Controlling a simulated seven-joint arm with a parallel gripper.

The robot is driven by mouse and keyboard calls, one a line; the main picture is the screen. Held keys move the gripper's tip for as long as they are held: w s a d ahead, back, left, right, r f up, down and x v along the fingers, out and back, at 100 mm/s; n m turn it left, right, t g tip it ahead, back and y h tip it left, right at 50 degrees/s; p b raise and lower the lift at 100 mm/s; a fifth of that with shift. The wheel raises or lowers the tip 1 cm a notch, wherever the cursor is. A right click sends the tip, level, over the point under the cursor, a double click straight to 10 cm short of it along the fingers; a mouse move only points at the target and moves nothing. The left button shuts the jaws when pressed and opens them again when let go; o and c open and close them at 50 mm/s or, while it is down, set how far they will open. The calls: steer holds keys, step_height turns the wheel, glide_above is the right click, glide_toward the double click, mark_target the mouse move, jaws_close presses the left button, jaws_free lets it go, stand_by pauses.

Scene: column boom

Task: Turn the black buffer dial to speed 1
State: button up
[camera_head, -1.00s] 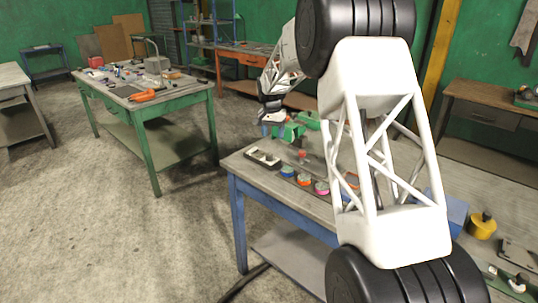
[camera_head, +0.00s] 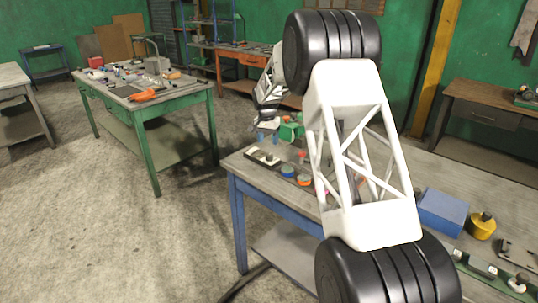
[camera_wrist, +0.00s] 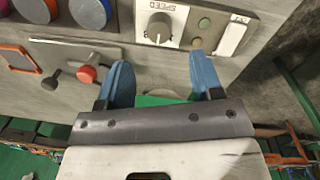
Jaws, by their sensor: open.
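A round grey-looking dial (camera_wrist: 159,27) sits on a pale plate marked SPEED, at the top middle of the wrist view. Its scale numbers are too small to read, so I cannot tell its setting. My gripper (camera_wrist: 162,76) is open, with two blue fingertips spread apart and nothing between them. The dial lies beyond the fingertips, between them from left to right, and they look apart from it. In the head view my gripper (camera_head: 268,138) hangs over the far left end of the blue-legged bench (camera_head: 246,172); the dial cannot be made out there.
Beside the dial are two round buttons (camera_wrist: 200,32) and a white rocker-like piece (camera_wrist: 233,37). A red knob (camera_wrist: 86,74) and coloured discs (camera_wrist: 88,11) lie to the left. A green object (camera_head: 290,131) is close to my gripper. A blue box (camera_head: 442,210) stands farther right.

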mark_target(269, 154)
steer(key=shift+s+d+f, duration=0.1)
steer(key=shift+f, duration=1.75)
steer(key=shift+d+f, duration=0.1)
steer(key=shift+f, duration=1.7)
steer(key=c, duration=0.9)
steer(key=shift+n, duration=0.4)
steer(key=n, duration=0.4)
steer(key=shift+n, duration=2.1)
